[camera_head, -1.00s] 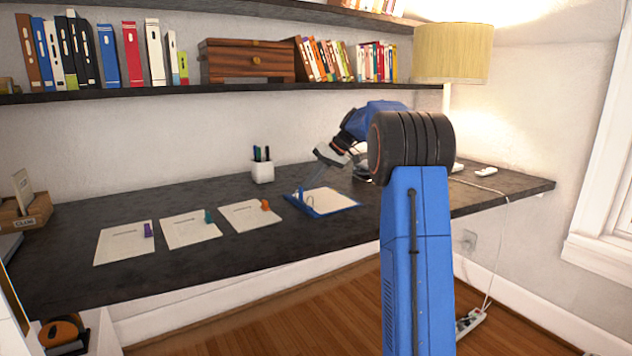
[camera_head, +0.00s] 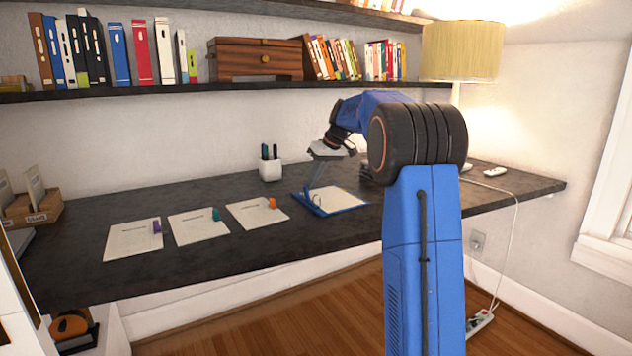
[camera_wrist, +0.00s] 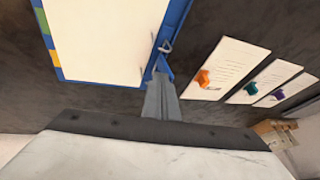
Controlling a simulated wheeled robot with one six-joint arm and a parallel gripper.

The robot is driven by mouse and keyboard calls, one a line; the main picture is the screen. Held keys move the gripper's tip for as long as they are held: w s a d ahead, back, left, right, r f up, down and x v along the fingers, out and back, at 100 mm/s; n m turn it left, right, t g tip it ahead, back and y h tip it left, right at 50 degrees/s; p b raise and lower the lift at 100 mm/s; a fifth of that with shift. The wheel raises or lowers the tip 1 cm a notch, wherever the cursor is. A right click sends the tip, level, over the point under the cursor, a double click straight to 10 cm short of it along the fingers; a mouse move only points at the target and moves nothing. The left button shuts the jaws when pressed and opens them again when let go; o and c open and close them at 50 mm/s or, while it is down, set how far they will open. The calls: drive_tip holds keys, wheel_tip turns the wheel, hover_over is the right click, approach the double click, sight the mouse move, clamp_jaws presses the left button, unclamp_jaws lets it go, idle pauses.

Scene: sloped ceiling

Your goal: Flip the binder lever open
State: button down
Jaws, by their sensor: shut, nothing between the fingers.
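The blue binder (camera_head: 340,200) lies open on the dark desk, with white paper inside. It also shows in the wrist view (camera_wrist: 182,12), with a metal ring and blue lever piece (camera_wrist: 163,62) near its lower right corner. My gripper (camera_head: 311,186) is over the left side of the binder, pointing down. In the wrist view its fingers (camera_wrist: 161,82) are together, with nothing between them, and their tips are at or very near the lever. Whether they touch it I cannot tell. The fingers hide part of the binder's edge there.
Several paper sheets with coloured clips lie left of the binder, the nearest with an orange clip (camera_head: 272,203). A white pen cup (camera_head: 270,170) stands behind. A shelf (camera_head: 180,95) with books runs above the desk. The desk front is clear.

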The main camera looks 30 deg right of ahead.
drive_tip(key=a+h, duration=0.2)
drive_tip(key=h, duration=0.1)
drive_tip(key=shift+a+n, duration=0.15)
drive_tip(key=shift+n, duration=0.15)
drive_tip(key=shift+d+f, duration=0.3)
drive_tip(key=shift+d, duration=0.45)
